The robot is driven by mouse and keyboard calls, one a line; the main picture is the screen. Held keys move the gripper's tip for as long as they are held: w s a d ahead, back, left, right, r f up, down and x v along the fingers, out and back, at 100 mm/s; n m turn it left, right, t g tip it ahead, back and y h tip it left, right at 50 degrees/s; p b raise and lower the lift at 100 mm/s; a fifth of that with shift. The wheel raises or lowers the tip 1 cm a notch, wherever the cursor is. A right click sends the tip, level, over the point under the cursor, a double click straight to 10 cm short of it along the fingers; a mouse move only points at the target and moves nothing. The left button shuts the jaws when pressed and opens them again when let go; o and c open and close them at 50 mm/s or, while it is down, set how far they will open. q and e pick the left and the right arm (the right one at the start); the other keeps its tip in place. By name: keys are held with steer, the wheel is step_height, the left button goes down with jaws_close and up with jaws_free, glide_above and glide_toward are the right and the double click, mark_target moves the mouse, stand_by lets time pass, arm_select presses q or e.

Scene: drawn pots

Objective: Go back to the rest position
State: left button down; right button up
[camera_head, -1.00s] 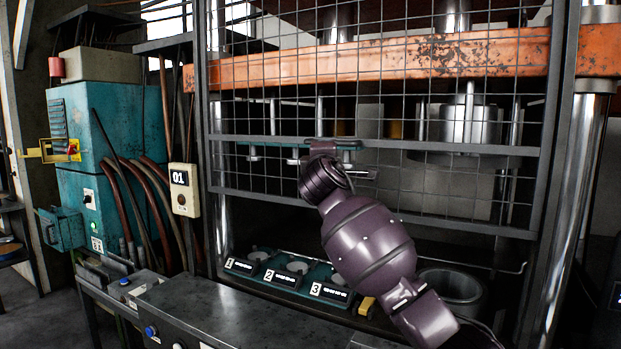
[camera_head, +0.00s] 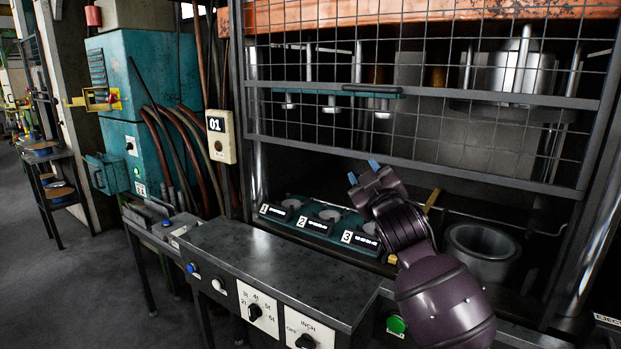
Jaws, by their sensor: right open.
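My right gripper (camera_head: 363,171) comes in from the lower right on my purple arm. Its two blue-tipped fingers stand apart, with nothing seen between them. It is in front of the press opening, above the right end of a teal holder (camera_head: 337,230) with slots labelled 1, 2 and 3. Slots 1 and 2 show round recesses; slot 3 is partly hidden by my gripper and wrist. My left gripper is not in view.
A wire mesh guard (camera_head: 420,112) spans the press above my gripper. A metal cylinder pot (camera_head: 481,245) stands right of my arm. A grey metal bench top (camera_head: 275,262) with knobs below is at the front. A teal cabinet (camera_head: 135,110) stands left; open floor lies lower left.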

steer(key=s+d+f+m+g+h, duration=0.1)
steer(key=s+d+f+m, duration=0.15)
steer(key=s+f, duration=0.45)
steer(key=s+d+f+m+g, duration=0.1)
steer(key=s+d+f, duration=0.25)
steer(key=f, duration=0.65)
steer(key=s+d+f+m+g+h, duration=0.1)
steer(key=s+d+f+m, duration=0.15)
steer(key=s+f, duration=0.45)
steer(key=s+d+f+m+g+h, duration=0.1)
steer(key=s+d+f, duration=0.3)
steer(key=s+f, duration=0.7)
steer(key=s+d+f+m+g+h, duration=0.1)
steer(key=s+d+f+g, duration=0.2)
steer(key=s+f, duration=0.7)
steer(key=shift+s+d+f+m+g+h, duration=0.3)
steer(key=shift+s+d+f+g+h, duration=0.1)
steer(key=shift+s+g, duration=0.25)
steer(key=shift+w+a, duration=0.1)
